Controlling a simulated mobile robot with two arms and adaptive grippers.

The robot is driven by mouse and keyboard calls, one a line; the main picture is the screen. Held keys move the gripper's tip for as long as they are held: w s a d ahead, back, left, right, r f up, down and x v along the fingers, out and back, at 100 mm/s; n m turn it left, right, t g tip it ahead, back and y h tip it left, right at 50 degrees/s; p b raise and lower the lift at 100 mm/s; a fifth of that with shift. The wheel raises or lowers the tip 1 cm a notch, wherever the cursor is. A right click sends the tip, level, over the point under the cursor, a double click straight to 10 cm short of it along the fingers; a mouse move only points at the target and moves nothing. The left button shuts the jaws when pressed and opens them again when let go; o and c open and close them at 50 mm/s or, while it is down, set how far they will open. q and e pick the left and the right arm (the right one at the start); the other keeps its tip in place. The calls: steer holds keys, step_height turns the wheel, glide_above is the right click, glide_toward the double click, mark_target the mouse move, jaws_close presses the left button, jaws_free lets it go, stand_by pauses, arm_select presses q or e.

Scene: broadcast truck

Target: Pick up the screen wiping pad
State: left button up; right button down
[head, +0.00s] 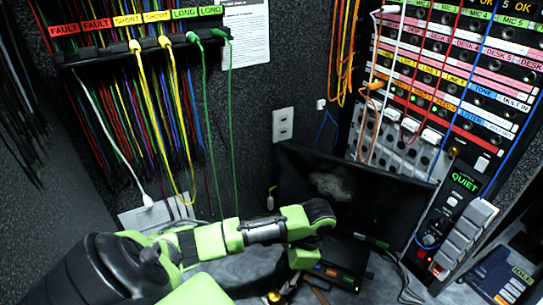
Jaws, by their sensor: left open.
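I cannot pick out the screen wiping pad for certain; my left arm covers part of the desk where small items lie. A dark monitor (385,205) with a grey smudge on its screen stands tilted at the back of the desk. My left arm reaches in from the lower left, and its wrist bends down in front of the monitor. My left gripper (285,288) is low over the desk at the bottom edge, open, its fingers only partly visible. My right gripper is not in view.
A black button box (340,268) sits right of my left wrist. A patch panel (440,75) with cables rises at the right, above a grey handset (465,235). A desk phone (505,275) is at the lower right. Labelled cables (150,110) hang at the left.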

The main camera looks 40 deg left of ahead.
mark_target(275, 295)
arm_select(q)
steer(key=x, duration=0.7)
steer(key=shift+p, duration=0.3)
steer(key=shift+s+f, duration=0.2)
steer(key=shift+f, duration=0.25)
steer(key=p+x, duration=0.1)
steer(key=x, duration=0.3)
steer(key=shift+w+d+f, duration=0.1)
steer(key=shift+w+f, duration=0.05)
steer(key=shift+f, duration=0.05)
steer(key=c, duration=1.2)
